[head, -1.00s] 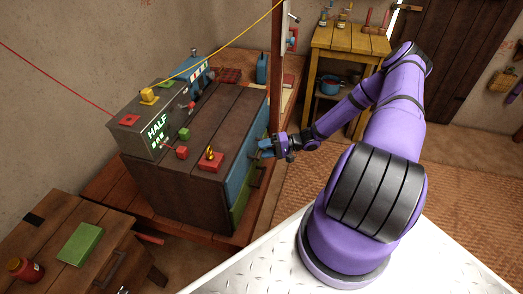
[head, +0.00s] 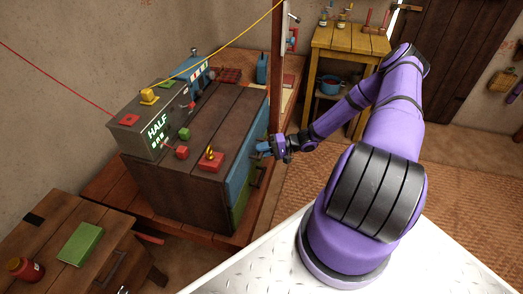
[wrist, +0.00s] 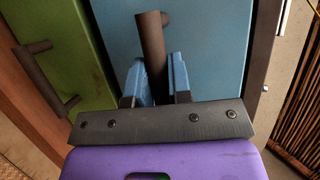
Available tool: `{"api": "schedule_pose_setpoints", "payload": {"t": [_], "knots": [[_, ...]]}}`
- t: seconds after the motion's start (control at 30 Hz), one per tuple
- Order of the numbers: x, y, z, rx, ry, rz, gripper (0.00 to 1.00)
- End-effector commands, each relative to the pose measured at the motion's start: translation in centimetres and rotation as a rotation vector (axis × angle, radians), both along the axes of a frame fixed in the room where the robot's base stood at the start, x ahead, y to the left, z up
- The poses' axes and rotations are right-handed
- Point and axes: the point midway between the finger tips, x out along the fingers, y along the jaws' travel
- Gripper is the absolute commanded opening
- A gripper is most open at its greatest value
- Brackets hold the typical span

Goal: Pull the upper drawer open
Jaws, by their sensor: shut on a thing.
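The upper drawer has a blue front (head: 238,172) on the right side of the dark wooden cabinet (head: 180,195). It looks closed in the head view. In the wrist view the blue front (wrist: 205,40) fills the middle, with a dark bar handle (wrist: 151,45) standing out from it. My gripper (wrist: 157,85), with blue fingers, is shut on this handle, one finger on each side. It also shows in the head view (head: 262,149) at the drawer front. The green lower drawer front (wrist: 60,50) has its own dark handle (wrist: 45,80), free of my gripper.
A red block (head: 211,162) and a box with a lit HALF sign (head: 155,133) sit on the cabinet top. A wooden post (head: 276,75) rises just behind my gripper. A yellow table (head: 345,42) stands beyond my arm. A woven mat (head: 440,190) covers open floor at right.

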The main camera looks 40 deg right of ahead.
Motion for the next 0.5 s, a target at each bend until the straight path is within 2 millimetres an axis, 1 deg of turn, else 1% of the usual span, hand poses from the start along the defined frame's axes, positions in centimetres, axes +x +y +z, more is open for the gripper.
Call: {"api": "schedule_pose_setpoints", "payload": {"t": [0.17, 0.37, 0.5], "knots": [[-1.7, -1.5, 0.0, -0.001, 0.001, -0.003, 0.00], [-5.3, -4.3, 0.0, -0.002, 0.003, -0.004, 0.00], [-8.2, -6.5, 0.0, -0.002, 0.002, -0.005, 0.00]]}}
